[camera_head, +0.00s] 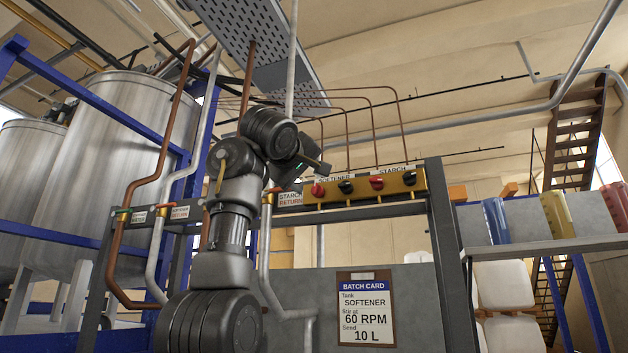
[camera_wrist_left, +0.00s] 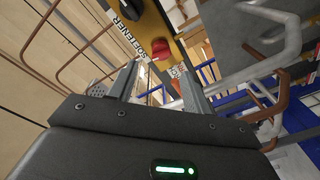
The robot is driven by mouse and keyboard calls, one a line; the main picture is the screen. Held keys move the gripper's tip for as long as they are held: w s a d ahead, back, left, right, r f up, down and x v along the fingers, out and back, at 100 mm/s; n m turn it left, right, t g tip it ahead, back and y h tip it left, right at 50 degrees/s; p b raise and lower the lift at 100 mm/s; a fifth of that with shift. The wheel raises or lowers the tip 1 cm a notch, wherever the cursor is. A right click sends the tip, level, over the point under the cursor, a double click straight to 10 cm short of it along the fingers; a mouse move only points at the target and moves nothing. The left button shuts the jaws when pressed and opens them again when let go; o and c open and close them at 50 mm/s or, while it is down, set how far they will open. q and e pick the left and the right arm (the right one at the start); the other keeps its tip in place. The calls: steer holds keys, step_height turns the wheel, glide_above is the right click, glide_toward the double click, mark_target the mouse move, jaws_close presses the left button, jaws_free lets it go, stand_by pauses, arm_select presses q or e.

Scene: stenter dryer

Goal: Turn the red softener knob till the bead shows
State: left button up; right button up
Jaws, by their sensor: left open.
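The red softener knob (camera_head: 317,190) is at the left end of a yellow valve panel (camera_head: 350,211), under the SOFTENER label. It also shows in the left wrist view (camera_wrist_left: 161,51), just beyond the fingertips and roughly between them. My left gripper (camera_head: 304,165) is raised in front of the panel's left end, close to the knob. In the left wrist view its two fingers (camera_wrist_left: 158,70) are apart with nothing between them, and I see no clear contact with the knob. No bead can be made out. My right gripper is not in view.
A black knob (camera_head: 346,187), another red knob (camera_head: 377,183) and another black knob (camera_head: 409,178) line the panel to the right. A batch card (camera_head: 365,308) reads softener, 60 RPM, 10 L. Pipes (camera_head: 267,250) run beside my arm. Coloured jugs (camera_head: 556,214) stand on a shelf at right.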

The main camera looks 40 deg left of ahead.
mark_target(314, 188)
arm_select(q)
steer(key=p+x, duration=0.3)
steer(key=x, duration=0.3)
steer(key=shift+w+a+p, duration=0.2)
steer(key=shift+w+p, duration=0.1)
steer(key=c, duration=0.9)
steer(key=shift+c, duration=0.2)
steer(key=shift+m, duration=0.3)
